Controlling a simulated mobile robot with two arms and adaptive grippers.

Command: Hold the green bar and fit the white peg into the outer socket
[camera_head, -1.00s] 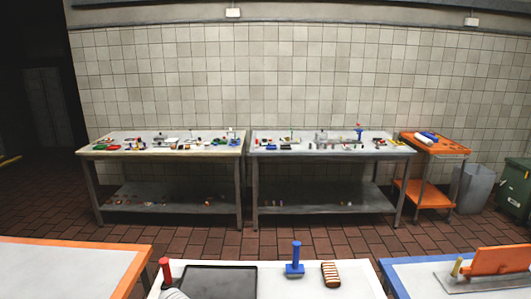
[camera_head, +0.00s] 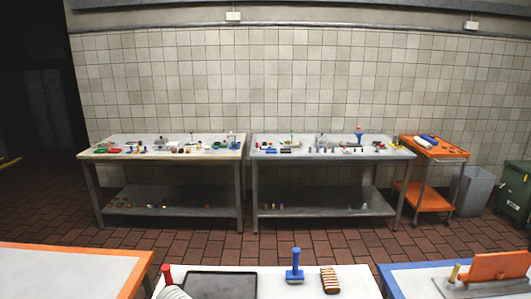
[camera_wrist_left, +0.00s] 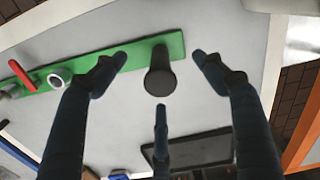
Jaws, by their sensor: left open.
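In the left wrist view, a long green bar (camera_wrist_left: 110,66) lies on a pale surface. A dark round post (camera_wrist_left: 160,78) stands on its right end. A white hollow cylinder (camera_wrist_left: 59,79) and a red upright piece (camera_wrist_left: 21,76) are towards its left end. I cannot tell whether the white cylinder is the white peg, and I cannot pick out the outer socket. My left gripper (camera_wrist_left: 158,76) is open, its dark fingers spread around the dark post with gaps between. The bar is not held. My right gripper is in neither view.
In the head view, a white table (camera_head: 250,292) in front carries a black tray (camera_head: 220,284), a blue stand (camera_head: 295,268) and a striped piece (camera_head: 330,281). Orange-edged (camera_head: 133,275) and blue-edged (camera_head: 392,283) tables flank it. Two cluttered workbenches stand by the wall.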

